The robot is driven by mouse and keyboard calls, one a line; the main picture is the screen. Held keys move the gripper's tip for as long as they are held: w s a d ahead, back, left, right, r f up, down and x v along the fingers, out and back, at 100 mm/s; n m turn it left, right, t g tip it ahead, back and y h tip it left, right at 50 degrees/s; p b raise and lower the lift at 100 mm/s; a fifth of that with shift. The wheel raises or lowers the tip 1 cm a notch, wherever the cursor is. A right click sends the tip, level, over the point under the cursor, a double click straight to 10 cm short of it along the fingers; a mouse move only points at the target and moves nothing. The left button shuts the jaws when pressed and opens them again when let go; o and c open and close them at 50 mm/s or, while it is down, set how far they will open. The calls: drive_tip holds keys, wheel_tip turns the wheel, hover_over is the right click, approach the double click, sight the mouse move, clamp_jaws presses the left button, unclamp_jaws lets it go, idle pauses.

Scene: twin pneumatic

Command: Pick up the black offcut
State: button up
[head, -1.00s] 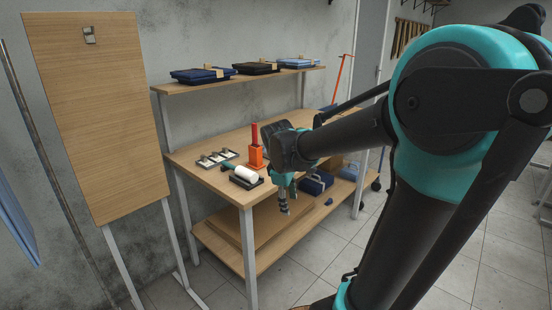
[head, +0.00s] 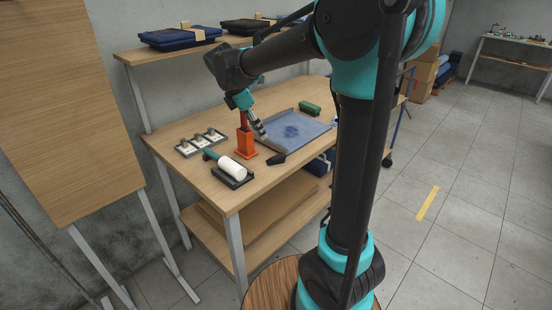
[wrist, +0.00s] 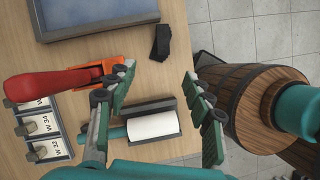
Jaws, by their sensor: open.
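The black offcut (head: 276,158) is a small dark piece lying on the wooden workbench (head: 190,170), beside the lower left corner of a tray. In the wrist view the offcut (wrist: 160,43) lies on bare wood, beyond my fingertips and just right of the orange holder. My gripper (head: 262,134) hangs over the bench next to the orange holder. In the wrist view my gripper (wrist: 158,78) has its two green-padded fingers spread wide with nothing between them. The offcut is apart from both fingers.
The orange holder (head: 246,150) with a red handle stands close to my gripper. A white roller on a black tray (head: 231,174) lies in front. A labelled rack (head: 202,142) is at left. A grey tray with blue inside (head: 297,131) and a green block (head: 310,108) are behind.

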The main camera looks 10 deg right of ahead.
sight(274, 158)
drive_tip(key=x, duration=1.3)
drive_tip(key=shift+s+d+f, duration=0.1)
drive_tip(key=shift+f, duration=0.15)
drive_tip(key=c, duration=0.9)
